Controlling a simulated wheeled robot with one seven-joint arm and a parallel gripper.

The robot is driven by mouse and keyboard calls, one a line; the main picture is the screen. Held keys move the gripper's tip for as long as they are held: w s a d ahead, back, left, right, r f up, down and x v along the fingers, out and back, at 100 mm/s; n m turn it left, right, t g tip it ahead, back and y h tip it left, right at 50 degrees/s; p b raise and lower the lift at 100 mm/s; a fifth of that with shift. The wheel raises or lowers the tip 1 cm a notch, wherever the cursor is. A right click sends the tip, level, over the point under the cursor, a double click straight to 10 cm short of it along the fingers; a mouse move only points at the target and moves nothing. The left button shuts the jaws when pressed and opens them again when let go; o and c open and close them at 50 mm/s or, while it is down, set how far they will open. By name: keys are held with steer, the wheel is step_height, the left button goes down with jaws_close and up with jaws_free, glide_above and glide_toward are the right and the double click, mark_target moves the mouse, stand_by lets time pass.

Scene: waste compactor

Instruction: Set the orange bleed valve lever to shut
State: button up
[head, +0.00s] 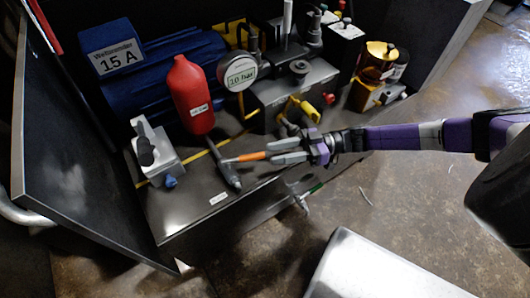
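The orange bleed valve lever (252,156) shows in the head view above the front part of the dark machine deck. Its thin grey end points left, towards a dark grey pipe fitting (228,174), and its orange handle points right. My gripper (270,153) reaches in from the right. Its two grey fingers lie along the right end of the orange handle, one on the far side and one on the near side. Whether the fingers press on the handle or only stand around it I cannot tell. The fingers partly hide the handle's right end.
A red cylinder (190,95), a blue motor (160,75) and a pressure gauge (240,72) stand behind the lever. A yellow lever (304,107) is near my wrist. A grey switch block (155,150) stands left. An open dark panel (75,140) bounds the left side.

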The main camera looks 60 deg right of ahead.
steer(key=shift+s+d, duration=0.5)
